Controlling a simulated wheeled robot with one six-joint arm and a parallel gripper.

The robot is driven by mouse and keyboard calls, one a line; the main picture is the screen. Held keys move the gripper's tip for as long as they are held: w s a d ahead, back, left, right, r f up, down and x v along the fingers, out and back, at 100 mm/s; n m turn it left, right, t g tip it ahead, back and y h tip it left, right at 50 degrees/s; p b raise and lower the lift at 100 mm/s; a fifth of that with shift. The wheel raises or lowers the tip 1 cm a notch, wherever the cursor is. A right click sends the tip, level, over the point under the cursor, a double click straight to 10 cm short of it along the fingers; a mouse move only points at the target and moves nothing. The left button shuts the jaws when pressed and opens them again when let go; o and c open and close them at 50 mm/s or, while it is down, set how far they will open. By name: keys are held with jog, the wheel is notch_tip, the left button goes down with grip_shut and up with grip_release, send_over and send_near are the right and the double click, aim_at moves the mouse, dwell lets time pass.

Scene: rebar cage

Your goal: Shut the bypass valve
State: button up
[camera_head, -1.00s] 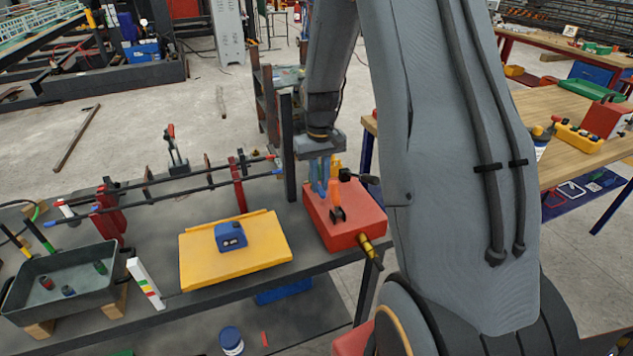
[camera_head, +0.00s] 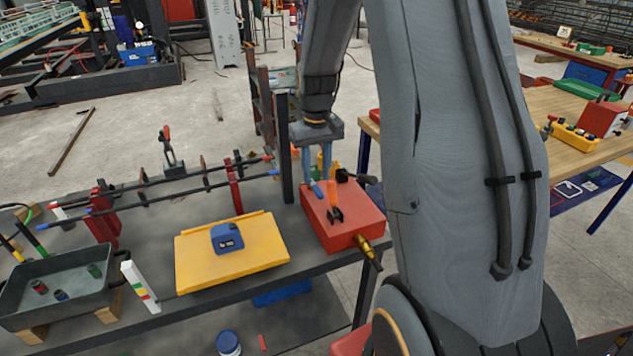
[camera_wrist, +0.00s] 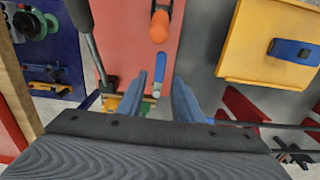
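A red box (camera_head: 345,222) stands at the right end of the dark bench. On its top are an orange-handled lever (camera_head: 332,193) and a smaller blue handle (camera_head: 317,188); I cannot tell which is the bypass valve. A brass fitting (camera_head: 367,247) sticks out of its front. My gripper (camera_head: 316,176) points down over the back of the box, fingers apart. In the wrist view, the blue handle (camera_wrist: 146,107) on a silver part lies between my open fingers (camera_wrist: 168,70), seemingly not gripped. The orange lever (camera_wrist: 160,25) lies beyond the fingertips.
A black-handled lever (camera_head: 357,178) sits at the box's back right. A dark post (camera_head: 284,150) stands just left of my gripper. A yellow board (camera_head: 200,262) with a blue device (camera_head: 227,238) lies left of the box. Bars on red stands run behind it.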

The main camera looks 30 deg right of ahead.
aim_at(317, 189)
jog(key=shift+r+b, duration=0.45)
jog(key=shift+r, duration=1.65)
jog(key=s+a+f+n+t, duration=0.1)
jog(key=s+a, duration=1.2)
jog(key=s, duration=0.5)
